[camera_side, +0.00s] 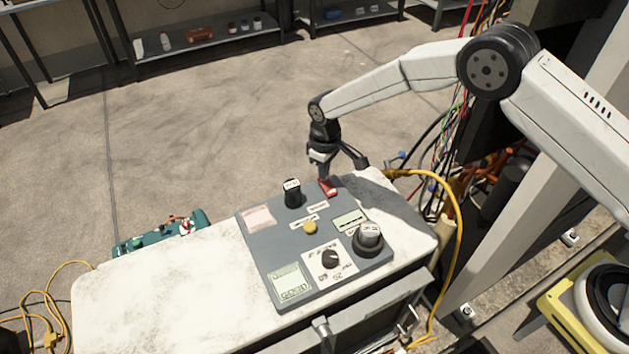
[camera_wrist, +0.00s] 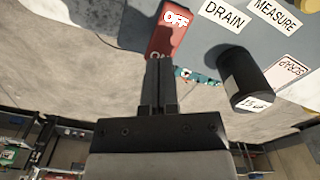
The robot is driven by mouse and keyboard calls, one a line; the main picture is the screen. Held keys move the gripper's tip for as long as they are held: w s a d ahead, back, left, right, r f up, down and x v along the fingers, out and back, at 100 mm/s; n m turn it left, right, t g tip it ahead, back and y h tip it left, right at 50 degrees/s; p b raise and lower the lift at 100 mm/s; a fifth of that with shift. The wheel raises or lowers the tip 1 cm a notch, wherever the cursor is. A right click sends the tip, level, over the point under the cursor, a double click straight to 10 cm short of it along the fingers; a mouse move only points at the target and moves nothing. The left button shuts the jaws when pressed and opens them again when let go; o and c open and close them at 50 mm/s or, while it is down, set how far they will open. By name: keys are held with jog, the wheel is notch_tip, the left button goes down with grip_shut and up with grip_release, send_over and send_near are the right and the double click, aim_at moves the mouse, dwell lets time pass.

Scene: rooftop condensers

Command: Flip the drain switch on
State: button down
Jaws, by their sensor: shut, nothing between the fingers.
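The drain switch is a red rocker (camera_wrist: 173,28) beside a white DRAIN label (camera_wrist: 223,13) in the wrist view. Its OFF end shows clearly; the ON end is partly hidden at my fingertips. In the side view the red switch (camera_side: 327,188) is at the far edge of the grey control panel (camera_side: 262,244). My gripper (camera_wrist: 159,66) is shut and empty, its tips at the ON end of the switch. I cannot tell whether they touch it or which way the rocker is tilted.
A black knob (camera_side: 292,193) stands left of the switch. The panel also has a yellow button (camera_side: 310,227), a dial (camera_side: 330,259) and a large dark knob (camera_side: 368,239). A yellow cable (camera_side: 459,225) hangs at the right. The white tabletop (camera_side: 165,297) is clear at left.

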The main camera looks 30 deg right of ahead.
jog(key=shift+f, duration=0.65)
dwell(0.5)
jog(key=shift+r, duration=3.55)
jog(key=shift+s+d+r, duration=0.15)
jog(key=shift+d+r, duration=0.2)
jog(key=s+d+r+m+t, duration=0.1)
jog(key=s+d+r+m, duration=0.2)
jog(key=s+d+r, duration=0.6)
jog(key=s+d+m, duration=0.1)
jog(key=s+d, duration=0.3)
jog(key=s, duration=0.4)
jog(key=s+d+m+t, duration=0.1)
jog(key=s+d+m, duration=0.1)
jog(key=s, duration=0.7)
jog(key=shift+d+f+t, duration=0.25)
jog(key=shift+d+t, duration=0.05)
jog(key=shift+d, duration=0.6)
